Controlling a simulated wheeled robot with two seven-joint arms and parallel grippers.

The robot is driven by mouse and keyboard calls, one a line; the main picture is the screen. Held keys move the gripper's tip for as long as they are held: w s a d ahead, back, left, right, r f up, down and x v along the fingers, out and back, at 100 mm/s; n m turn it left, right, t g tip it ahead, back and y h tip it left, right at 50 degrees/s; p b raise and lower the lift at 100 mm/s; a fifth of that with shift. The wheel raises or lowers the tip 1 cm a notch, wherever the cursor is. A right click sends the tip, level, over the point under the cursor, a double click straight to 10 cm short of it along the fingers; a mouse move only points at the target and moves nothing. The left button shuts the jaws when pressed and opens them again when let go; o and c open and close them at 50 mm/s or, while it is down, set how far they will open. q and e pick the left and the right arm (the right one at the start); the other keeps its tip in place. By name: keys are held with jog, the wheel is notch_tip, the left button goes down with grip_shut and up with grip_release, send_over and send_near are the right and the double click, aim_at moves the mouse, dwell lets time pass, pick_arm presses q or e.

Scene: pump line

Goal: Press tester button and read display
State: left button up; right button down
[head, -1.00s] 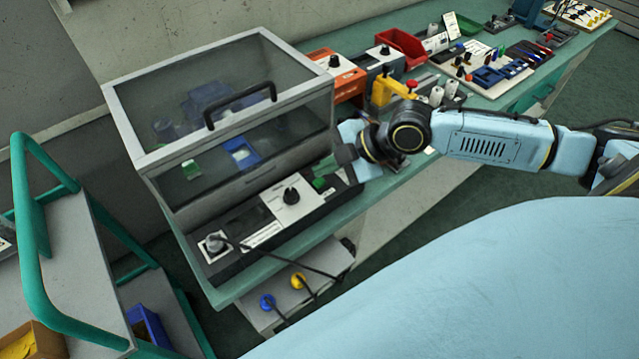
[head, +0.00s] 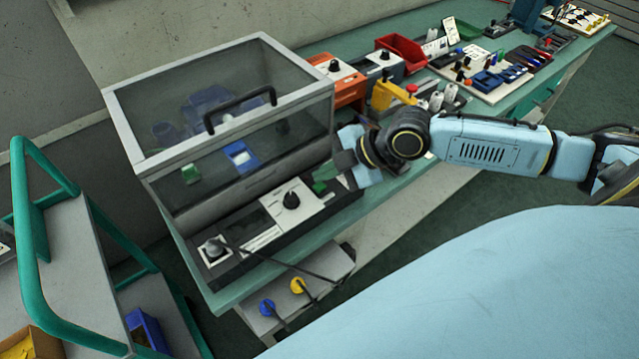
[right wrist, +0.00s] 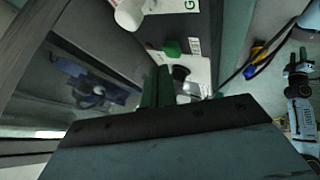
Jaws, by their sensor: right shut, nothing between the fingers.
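The tester (head: 238,257) is a long dark box with a white panel and a black knob (head: 291,200), in front of a clear-lidded cabinet on the bench. A dark patch left of the white panel may be its display; no reading is legible. In the right wrist view a small green button (right wrist: 172,48) stands just beyond the fingertips. My right gripper (head: 324,174) is shut and empty, its green fingers low over the tester's right end. The fingers also show in the right wrist view (right wrist: 157,82). Contact with the button cannot be told. My left gripper is out of view.
The cabinet (head: 146,162) with a black handle rises close behind the tester. A black cable runs from a grey plug (head: 215,247) over the bench edge. A yellow fixture (head: 388,95) and red bin (head: 401,52) stand further right. A green-railed cart (head: 60,268) is at left.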

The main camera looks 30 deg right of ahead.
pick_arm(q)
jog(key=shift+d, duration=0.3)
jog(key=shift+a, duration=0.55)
pick_arm(e)
jog(key=shift+f, duration=0.1)
jog(key=shift+f, duration=0.35)
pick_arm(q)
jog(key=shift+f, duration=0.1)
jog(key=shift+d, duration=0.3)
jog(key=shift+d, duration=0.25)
pick_arm(e)
jog(key=shift+f, duration=0.1)
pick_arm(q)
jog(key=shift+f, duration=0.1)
pick_arm(e)
jog(key=shift+f, duration=0.1)
